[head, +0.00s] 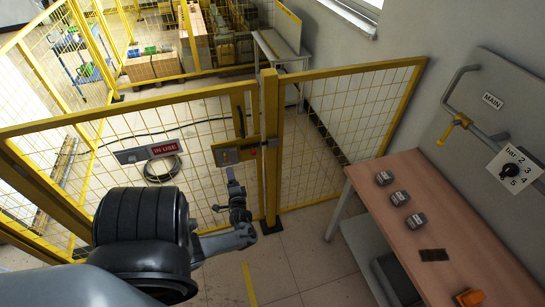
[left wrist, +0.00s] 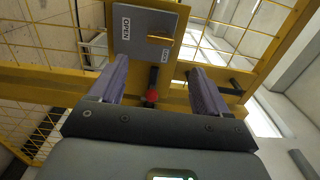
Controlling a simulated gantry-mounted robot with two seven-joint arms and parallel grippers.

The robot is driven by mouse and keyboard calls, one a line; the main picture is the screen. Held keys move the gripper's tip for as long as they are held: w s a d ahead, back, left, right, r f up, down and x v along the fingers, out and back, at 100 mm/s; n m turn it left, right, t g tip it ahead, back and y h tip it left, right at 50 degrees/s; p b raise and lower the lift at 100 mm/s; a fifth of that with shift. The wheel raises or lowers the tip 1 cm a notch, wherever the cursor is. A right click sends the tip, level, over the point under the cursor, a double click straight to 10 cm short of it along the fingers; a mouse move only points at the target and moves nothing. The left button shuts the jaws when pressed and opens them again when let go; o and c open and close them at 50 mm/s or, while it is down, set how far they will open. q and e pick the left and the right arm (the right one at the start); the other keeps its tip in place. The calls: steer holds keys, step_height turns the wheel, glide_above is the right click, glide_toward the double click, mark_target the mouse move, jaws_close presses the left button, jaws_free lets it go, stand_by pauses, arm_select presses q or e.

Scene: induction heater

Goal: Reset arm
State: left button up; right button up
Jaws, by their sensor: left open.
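My left arm reaches in from the lower left of the head view. Its gripper (head: 232,180) is just in front of the yellow fence gate, below the yellow lock box (head: 237,152). In the left wrist view my left gripper (left wrist: 158,66) shows two purple fingers spread apart with nothing held. Between and beyond them are a red knob (left wrist: 152,97) and a grey-faced panel (left wrist: 145,35) on the yellow frame. I cannot tell whether the fingers touch the frame. My right gripper is not in view.
A yellow mesh fence (head: 345,110) with a post (head: 269,150) stands ahead. On the right, a wooden table (head: 437,205) holds several grey blocks and an orange object (head: 470,298). A wall panel has a valve pipe (head: 455,120).

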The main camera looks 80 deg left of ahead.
arm_select(q)
steer(key=w+d+r+m+t+h+p, duration=0.1)
steer(key=w+d+r+t+h+p, duration=0.25)
steer(key=w+d, duration=0.5)
steer(key=w+d+r+t+h+p, duration=0.25)
steer(key=w+d+h, duration=0.25)
steer(key=d, duration=0.6)
steer(key=w+d+r+m+t+h+p, duration=0.15)
steer(key=w+d+r+h+p, duration=0.35)
steer(key=d, duration=0.5)
steer(key=w+d+r+h, duration=0.1)
steer(key=d+r+h, duration=0.1)
steer(key=d+r, duration=0.35)
steer(key=w+d+r+h, duration=0.1)
steer(key=w+d+r, duration=0.15)
steer(key=d, duration=0.65)
steer(key=s+d+r+g+h, duration=0.1)
steer(key=s+d+r+g, duration=0.1)
steer(key=s+d+r, duration=0.3)
steer(key=shift+s+d+r+h, duration=0.25)
steer(key=shift+s+r+h, duration=0.15)
steer(key=shift+s, duration=0.2)
